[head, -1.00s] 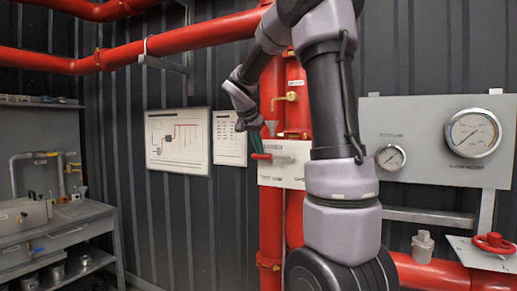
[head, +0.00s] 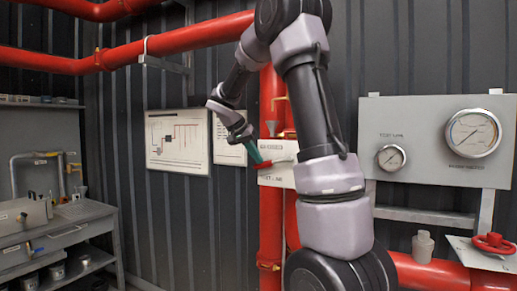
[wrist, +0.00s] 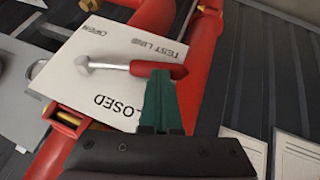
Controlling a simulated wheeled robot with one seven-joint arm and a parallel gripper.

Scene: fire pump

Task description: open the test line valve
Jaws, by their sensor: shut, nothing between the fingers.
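The test line valve lever shows in the wrist view as a pale metal arm (wrist: 108,66) ending in a red grip (wrist: 160,69). It is mounted on a white plate (wrist: 95,110) whose words TEST LINE, OPEN and CLOSED appear upside down there. In the head view the red grip (head: 262,165) points left from its pivot and tilts slightly down. My gripper (wrist: 160,75) has its green fingers together and empty, with the tips at the red grip, partly covering it. I cannot tell whether they touch. In the head view my gripper (head: 259,159) reaches in from the upper left.
Red vertical pipes (head: 270,220) stand behind the plate. A grey panel with two gauges (head: 472,133) and a red handwheel (head: 493,242) are at the right. Wall charts (head: 177,140) hang left of the valve. A workbench (head: 60,235) stands at the far left.

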